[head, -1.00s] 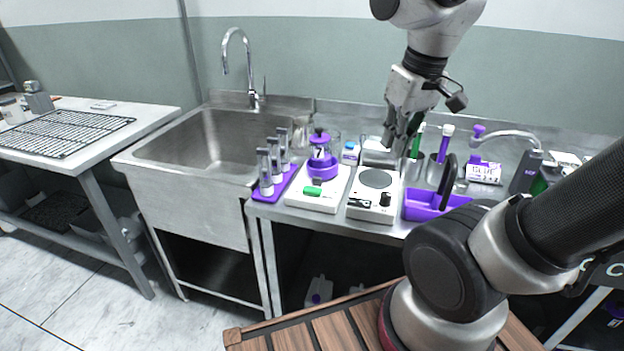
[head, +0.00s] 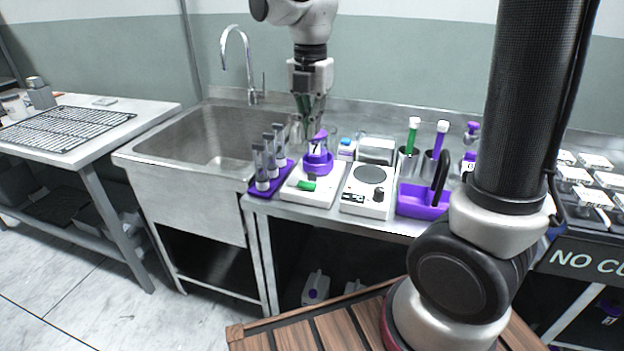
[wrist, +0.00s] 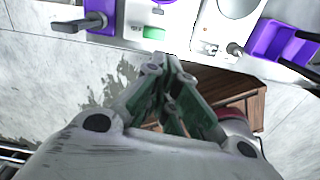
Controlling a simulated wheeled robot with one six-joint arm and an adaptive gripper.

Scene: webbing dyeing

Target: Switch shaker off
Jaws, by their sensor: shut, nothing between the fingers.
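The shaker (head: 325,193) is a white flat unit on the steel counter, with a purple holder and a flask with a purple top on it. Its green switch (head: 307,186) is on the front left of the top and also shows in the wrist view (wrist: 154,33). My gripper (head: 310,128) is shut and empty, pointing down above the shaker's flask in the head view. In the wrist view my closed fingers (wrist: 165,65) lie just below the shaker's front edge in the picture, apart from the switch. The exact height above it cannot be told.
A purple rack of vials (head: 262,188) stands left of the shaker. A white plate unit with a knob (head: 367,201) and a purple caddy (head: 424,203) stand to the right. The sink (head: 205,145) is left of the counter.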

